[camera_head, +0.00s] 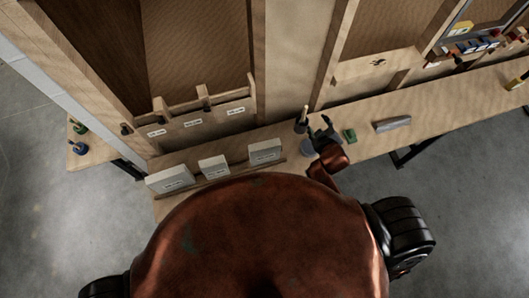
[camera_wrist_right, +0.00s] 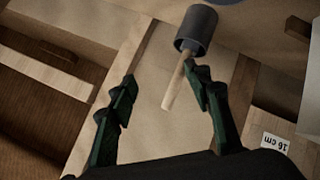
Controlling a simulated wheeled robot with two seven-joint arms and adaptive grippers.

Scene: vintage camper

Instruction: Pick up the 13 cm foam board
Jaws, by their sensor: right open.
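Three pale foam boards stand in a row on the bench in the head view: a left one (camera_head: 170,180), a middle one (camera_head: 213,167) and a right one (camera_head: 264,151). Their labels are too small to read there, so I cannot tell which is the 13 cm board. My left gripper is out of view.
A labelled wooden rack (camera_head: 200,123) stands behind the boards.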

